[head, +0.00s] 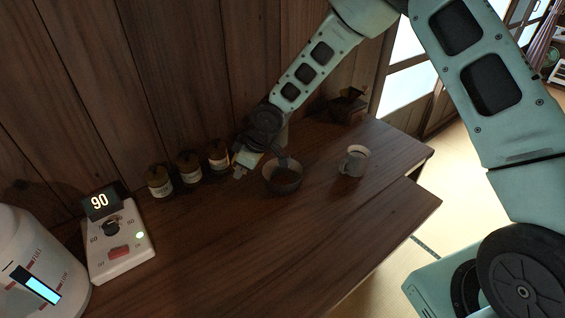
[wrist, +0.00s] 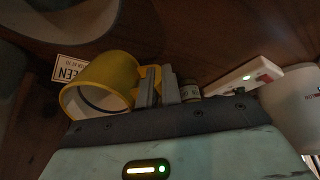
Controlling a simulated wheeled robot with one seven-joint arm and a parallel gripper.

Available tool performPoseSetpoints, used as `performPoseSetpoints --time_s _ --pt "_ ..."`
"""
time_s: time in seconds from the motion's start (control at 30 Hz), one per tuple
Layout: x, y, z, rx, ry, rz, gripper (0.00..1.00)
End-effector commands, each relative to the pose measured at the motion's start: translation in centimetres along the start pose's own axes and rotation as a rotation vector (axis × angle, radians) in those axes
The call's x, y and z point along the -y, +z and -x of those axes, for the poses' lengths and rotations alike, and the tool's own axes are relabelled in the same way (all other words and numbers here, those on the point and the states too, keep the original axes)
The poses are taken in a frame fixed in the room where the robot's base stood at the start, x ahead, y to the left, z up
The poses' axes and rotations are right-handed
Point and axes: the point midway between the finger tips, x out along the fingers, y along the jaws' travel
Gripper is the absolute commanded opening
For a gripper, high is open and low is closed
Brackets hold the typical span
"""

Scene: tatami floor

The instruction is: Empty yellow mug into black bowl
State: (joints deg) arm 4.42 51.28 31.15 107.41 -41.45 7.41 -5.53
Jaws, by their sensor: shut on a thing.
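The yellow mug (wrist: 103,80) is in the wrist view, left of my fingers, tilted with its rim toward the lower left. My gripper (wrist: 160,88) is shut on its handle. In the head view, my arm reaches down to the counter beside a dark round vessel (head: 283,180), which looks like the black bowl. I cannot make out the yellow mug clearly in the head view, nor what is inside it.
A grey mug (head: 353,161) stands right of the bowl. Several small jars, one here (head: 189,168), line the wall side. A control panel (head: 122,250) reading 90 and a white canister (head: 35,265) are at left. The front counter is clear.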

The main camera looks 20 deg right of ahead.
Motion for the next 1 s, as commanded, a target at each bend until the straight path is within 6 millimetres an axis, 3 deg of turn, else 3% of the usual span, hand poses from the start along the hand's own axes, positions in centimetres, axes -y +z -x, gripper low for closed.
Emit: performPoseSetpoints --time_s 0.23,0.7,1.0 --pt "0.1 0.6 -3.8 0.127 -0.002 0.001 0.0" --pt "0.0 -1.0 -5.4 0.405 -0.001 -0.002 0.0" --pt "0.0 -1.3 -5.7 0.47 -0.002 -0.003 0.0"
